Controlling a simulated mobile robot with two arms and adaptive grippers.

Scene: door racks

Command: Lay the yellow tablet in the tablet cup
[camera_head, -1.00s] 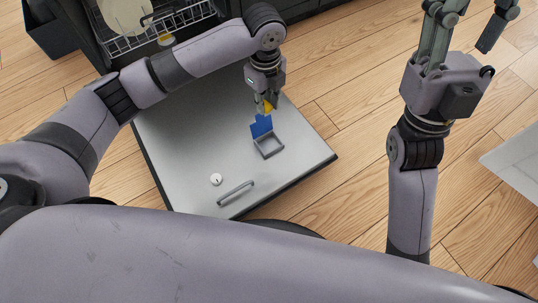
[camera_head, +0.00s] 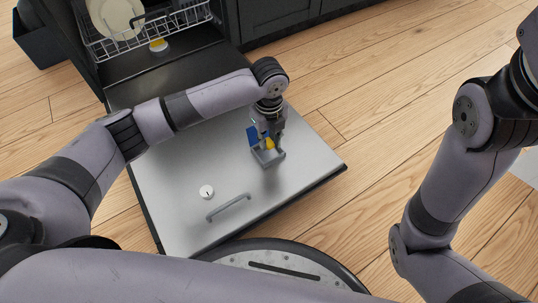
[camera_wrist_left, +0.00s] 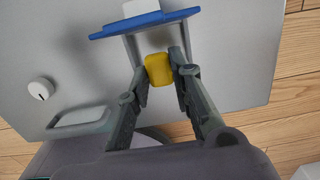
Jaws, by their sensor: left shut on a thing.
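The yellow tablet (camera_wrist_left: 160,70) is between the two fingers of my left gripper (camera_wrist_left: 160,75), which is shut on it. In the head view the yellow tablet (camera_head: 269,143) shows just above or in the grey tablet cup (camera_head: 268,158); I cannot tell whether it touches the cup floor. The cup's blue lid (camera_head: 253,136) stands open on the left side. In the left wrist view the blue lid (camera_wrist_left: 145,24) lies beyond the tablet, and the fingers hide part of the cup. My left gripper (camera_head: 268,138) points down over the cup. My right gripper is out of view.
The cup is on the open dishwasher door (camera_head: 180,190), with a round white knob (camera_head: 207,191) and a handle (camera_head: 229,208) nearby. The dishwasher rack (camera_head: 155,25) with plates is at the back. Wood floor lies to the right.

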